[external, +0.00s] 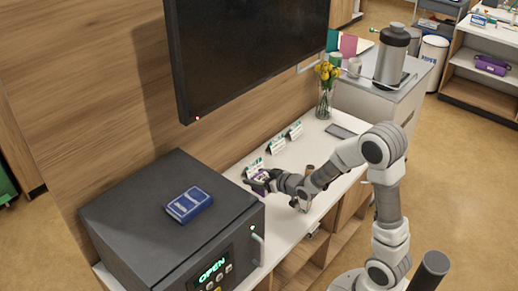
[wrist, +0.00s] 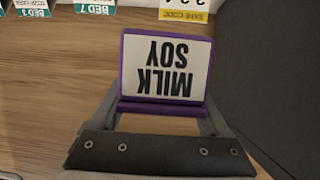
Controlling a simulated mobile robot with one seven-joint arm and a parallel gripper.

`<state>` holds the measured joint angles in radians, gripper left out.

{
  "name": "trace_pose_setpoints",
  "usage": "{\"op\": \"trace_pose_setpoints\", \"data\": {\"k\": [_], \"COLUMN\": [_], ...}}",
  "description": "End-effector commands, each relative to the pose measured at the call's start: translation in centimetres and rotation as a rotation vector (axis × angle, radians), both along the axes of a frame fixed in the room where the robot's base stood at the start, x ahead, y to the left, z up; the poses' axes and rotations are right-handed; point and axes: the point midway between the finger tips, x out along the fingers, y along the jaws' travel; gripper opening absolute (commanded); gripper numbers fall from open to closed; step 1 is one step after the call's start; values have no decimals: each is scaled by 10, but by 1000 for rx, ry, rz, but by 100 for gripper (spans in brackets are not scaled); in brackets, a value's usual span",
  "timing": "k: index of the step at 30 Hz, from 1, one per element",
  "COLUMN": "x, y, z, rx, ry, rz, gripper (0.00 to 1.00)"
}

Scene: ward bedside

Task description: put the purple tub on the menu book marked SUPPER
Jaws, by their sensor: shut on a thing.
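The purple tub (wrist: 165,65) bears a white label reading SOY MILK, upside down in the wrist view. My gripper (wrist: 163,105) is shut on it, with one finger at each side. In the external view my gripper (external: 268,183) holds the purple tub (external: 261,174) at the white counter, close to the dark safe; I cannot tell if it touches the counter. A blue book (external: 189,205) with a pale label lies on top of the safe; its lettering is too small to read. No SUPPER marking is legible.
The dark safe (external: 170,225) displays OPEN. Several small standing cards (external: 276,145) line the counter's wall side.

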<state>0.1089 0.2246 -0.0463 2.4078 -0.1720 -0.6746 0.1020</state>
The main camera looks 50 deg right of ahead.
Motion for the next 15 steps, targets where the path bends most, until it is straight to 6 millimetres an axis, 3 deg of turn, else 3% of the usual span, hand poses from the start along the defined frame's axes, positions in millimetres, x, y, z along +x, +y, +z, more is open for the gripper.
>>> {"op": "trace_pose_setpoints", "data": {"k": [1,15], "x": [1,4], "y": [3,23], "z": [16,69], "rx": [1,0], "ry": [2,1], "rz": [4,25], "gripper": [12,12]}}
